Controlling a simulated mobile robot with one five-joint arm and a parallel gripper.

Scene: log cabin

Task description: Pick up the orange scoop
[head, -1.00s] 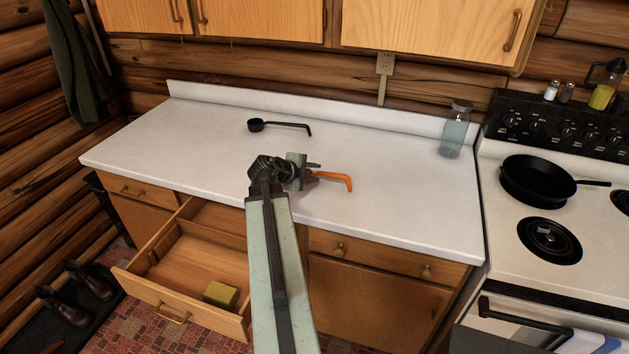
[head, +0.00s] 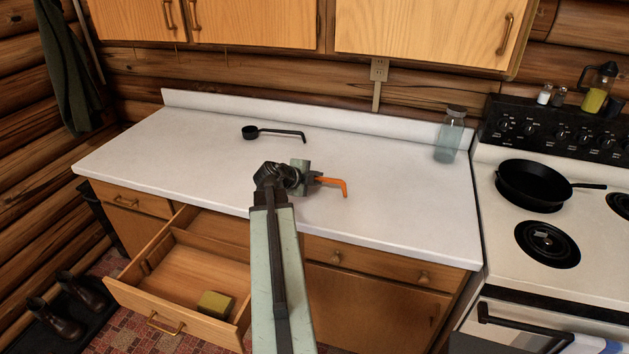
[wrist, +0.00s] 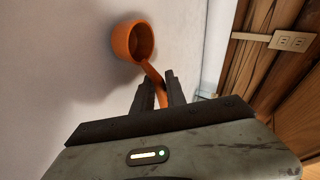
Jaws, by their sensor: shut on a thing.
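The orange scoop (head: 333,184) shows in the head view at the middle of the white counter, with its hooked handle end sticking out to the right of my gripper (head: 312,178). Its bowl is hidden behind my arm there. In the wrist view the scoop's round bowl (wrist: 133,41) is beyond the fingertips, and its handle runs between the two dark fingers of my gripper (wrist: 157,80). The gripper is shut on the handle. I cannot tell whether the scoop touches the counter.
A black scoop (head: 272,133) lies farther back on the counter (head: 400,205). A glass jar (head: 449,136) stands at the back right, beside the stove with a skillet (head: 532,184). An open drawer (head: 190,285) below the counter holds a yellow-green block (head: 215,304).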

